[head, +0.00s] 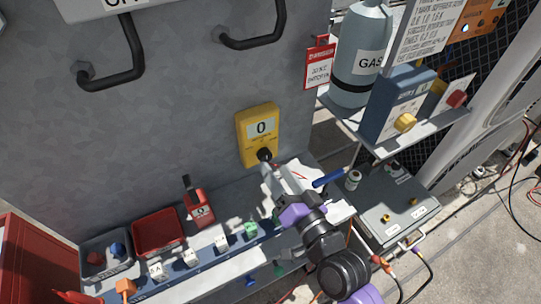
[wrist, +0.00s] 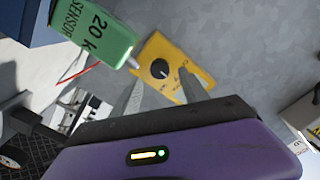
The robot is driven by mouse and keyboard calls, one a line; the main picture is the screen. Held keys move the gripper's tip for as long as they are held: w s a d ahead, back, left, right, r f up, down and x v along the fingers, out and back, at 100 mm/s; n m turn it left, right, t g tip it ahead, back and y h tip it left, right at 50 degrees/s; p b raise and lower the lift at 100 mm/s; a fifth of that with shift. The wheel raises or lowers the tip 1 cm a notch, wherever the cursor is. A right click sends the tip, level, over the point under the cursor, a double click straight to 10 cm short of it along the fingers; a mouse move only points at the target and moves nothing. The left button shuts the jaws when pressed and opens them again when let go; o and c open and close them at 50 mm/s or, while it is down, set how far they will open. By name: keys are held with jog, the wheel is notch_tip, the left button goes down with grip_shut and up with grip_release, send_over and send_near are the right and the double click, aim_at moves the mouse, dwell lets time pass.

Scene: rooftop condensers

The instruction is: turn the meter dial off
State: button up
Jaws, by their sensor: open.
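The yellow meter (head: 258,125) hangs on the grey cabinet wall in the head view, with a display reading 0. Its black dial (head: 264,154) sits at the lower part of its face. In the wrist view the yellow meter (wrist: 172,68) appears tilted, with the black dial (wrist: 160,68) and small markings around it that I cannot read. My gripper (head: 272,170) is open just below and in front of the dial. In the wrist view its two grey fingers (wrist: 163,92) are spread and point toward the meter. I cannot tell whether they touch the dial.
A green sensor (wrist: 93,37) labelled 20 K is close at the upper left in the wrist view. Below the meter, a shelf holds a red bin (head: 158,232), a red meter (head: 198,207) and several small labelled blocks. A GAS cylinder (head: 360,55) and blue box (head: 395,105) stand right.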

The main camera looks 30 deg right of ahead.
aim_at(267, 159)
jog(key=shift+w+p, duration=0.4)
jog(key=shift+w, duration=1.8)
grip_shut()
jog(key=shift+n, duration=0.4)
jog(key=n, duration=0.3)
jog(key=shift+a+n, duration=0.1)
jog(key=shift+n, duration=0.2)
jog(key=shift+n+b, duration=0.35)
jog(key=shift+n, duration=1.95)
